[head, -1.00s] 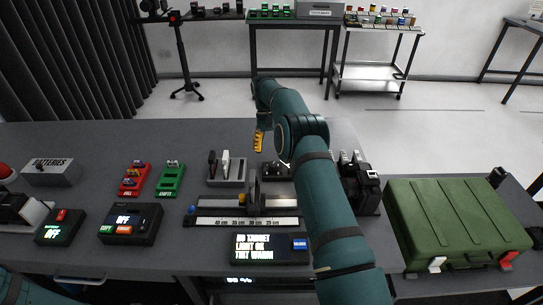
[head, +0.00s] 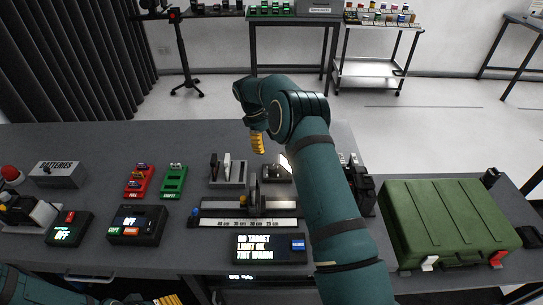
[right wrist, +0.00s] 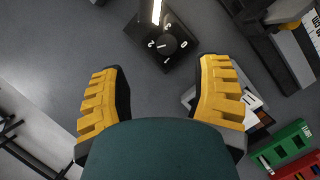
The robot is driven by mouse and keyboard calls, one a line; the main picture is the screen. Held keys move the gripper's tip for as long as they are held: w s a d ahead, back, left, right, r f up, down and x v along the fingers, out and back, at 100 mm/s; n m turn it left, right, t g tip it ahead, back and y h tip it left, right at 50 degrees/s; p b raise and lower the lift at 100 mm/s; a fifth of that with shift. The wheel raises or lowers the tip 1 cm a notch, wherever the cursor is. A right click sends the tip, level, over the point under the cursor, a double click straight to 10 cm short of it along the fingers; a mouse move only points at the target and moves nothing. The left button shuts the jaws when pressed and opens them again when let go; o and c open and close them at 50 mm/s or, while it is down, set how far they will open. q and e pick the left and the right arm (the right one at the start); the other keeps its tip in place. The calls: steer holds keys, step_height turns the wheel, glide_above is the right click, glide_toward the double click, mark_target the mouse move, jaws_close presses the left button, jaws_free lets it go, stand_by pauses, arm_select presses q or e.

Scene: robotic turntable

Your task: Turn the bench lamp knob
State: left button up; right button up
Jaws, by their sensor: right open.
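The bench lamp (head: 278,174) is a small dark unit on the table with a bright lit strip, partly hidden by my right arm in the head view. In the right wrist view its round black knob (right wrist: 172,44) sits on a dark base with white marks 0, 1 and 2 around it. My right gripper (head: 257,143) points down above the table behind the lamp. In the right wrist view its yellow fingers (right wrist: 160,68) are wide apart and empty, with the knob beyond them, untouched. My left gripper (head: 168,300) shows only partly at the bottom edge.
A rail with a scale (head: 240,222) and a lit display (head: 270,248) stand in front of the lamp. A tool holder (head: 228,182) and green tray (head: 173,182) are to its left. A green case (head: 450,220) is at right.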

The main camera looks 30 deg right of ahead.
mark_target(272, 167)
steer(key=s+a+r+n+t+h+p, duration=0.1)
steer(key=a+r+n+t+h+p, duration=0.25)
steer(key=n, duration=0.65)
arm_select(q)
step_height(272, 167, up, 6)
steer(key=shift+w+a+p, duration=0.15)
steer(key=shift+w+p, duration=0.05)
steer(key=shift+p, duration=0.2)
arm_select(e)
steer(key=shift+g+y, duration=0.45)
steer(key=shift+y, duration=0.2)
steer(key=x, duration=0.8)
steer(key=a+x, duration=0.1)
steer(key=x, duration=0.4)
steer(key=shift+s+f, duration=0.1)
steer(key=shift+f, duration=0.2)
jaws_close()
